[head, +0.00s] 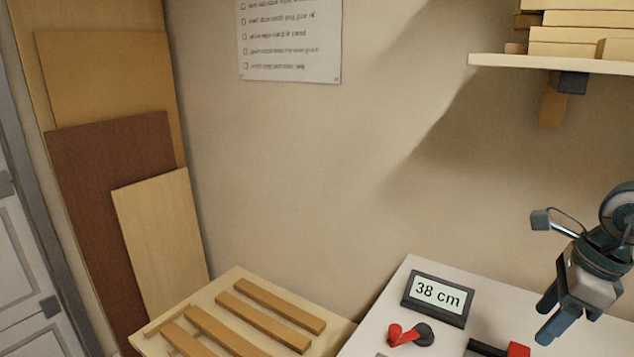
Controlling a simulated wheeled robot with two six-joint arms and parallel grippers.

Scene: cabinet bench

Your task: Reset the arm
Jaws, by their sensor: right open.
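My right gripper (547,318) is at the right side of the head view, pointing down over the right part of the white bench top (405,285). Its two dark fingers are apart and nothing shows between them. A small display reading "38 cm" (437,296) stands on the bench to the left of the gripper. A red-handled lever on a dark round base (408,335) is in front of the display. My left gripper is out of the picture.
A red and black part (517,349) lies below the right gripper at the bottom edge. A wooden slatted table (240,273) stands to the left. Boards (110,160) lean on the wall. A shelf (550,64) with stacked wood hangs upper right.

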